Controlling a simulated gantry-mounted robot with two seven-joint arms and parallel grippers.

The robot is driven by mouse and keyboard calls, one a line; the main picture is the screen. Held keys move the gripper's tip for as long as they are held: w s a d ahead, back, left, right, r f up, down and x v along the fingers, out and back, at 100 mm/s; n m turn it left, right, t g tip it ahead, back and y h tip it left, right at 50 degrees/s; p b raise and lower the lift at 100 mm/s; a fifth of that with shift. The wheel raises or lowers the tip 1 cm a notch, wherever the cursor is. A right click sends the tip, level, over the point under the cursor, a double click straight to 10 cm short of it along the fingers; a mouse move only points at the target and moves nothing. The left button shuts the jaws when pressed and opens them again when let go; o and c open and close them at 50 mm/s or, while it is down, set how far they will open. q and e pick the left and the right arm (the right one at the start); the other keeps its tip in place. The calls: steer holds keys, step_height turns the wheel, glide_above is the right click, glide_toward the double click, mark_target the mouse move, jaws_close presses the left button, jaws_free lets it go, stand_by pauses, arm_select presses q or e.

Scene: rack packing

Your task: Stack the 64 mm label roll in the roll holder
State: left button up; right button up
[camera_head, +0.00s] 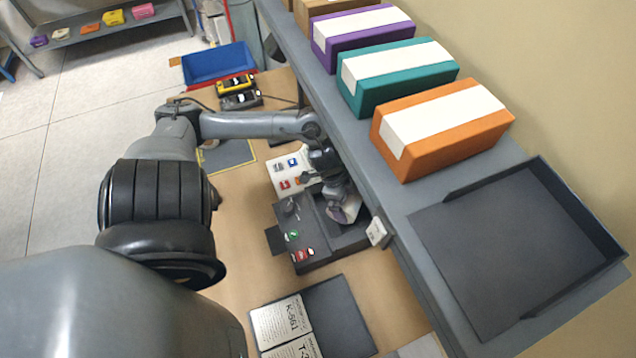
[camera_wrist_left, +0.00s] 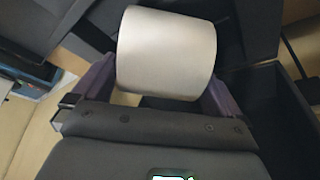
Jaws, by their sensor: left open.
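A white, cylindrical label roll (camera_wrist_left: 166,52) fills the middle of the left wrist view, between the two purplish fingers of my left gripper (camera_wrist_left: 160,90). The gripper is open, and I cannot tell whether the fingers touch the roll. In the head view, my left gripper (camera_head: 345,208) reaches down into a dark grey box-like unit (camera_head: 310,236) with green and red marks, beneath the shelf edge; a small pale patch of the roll seems to show there. Dark walls (camera_wrist_left: 265,110) surround the roll in the wrist view. I cannot tell for sure which part is the roll holder. My right gripper is not visible.
A grey shelf (camera_head: 400,225) above the bench's right side holds purple, teal and orange boxes (camera_head: 440,128) and a dark open tray (camera_head: 480,250). A dark mat with label cards (camera_head: 335,310) lies in front. A blue bin (camera_head: 215,66) stands at the back.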

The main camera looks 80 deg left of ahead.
arm_select(q)
steer(key=p+v, duration=0.1)
steer(key=v, duration=0.3)
steer(key=shift+s+a+r, duration=0.1)
steer(key=shift+s+r, duration=0.1)
steer(key=shift+r, duration=0.15)
steer(key=s+a, duration=0.7)
steer(key=s, duration=0.2)
steer(key=shift+s+a, duration=0.2)
steer(key=shift+f, duration=0.1)
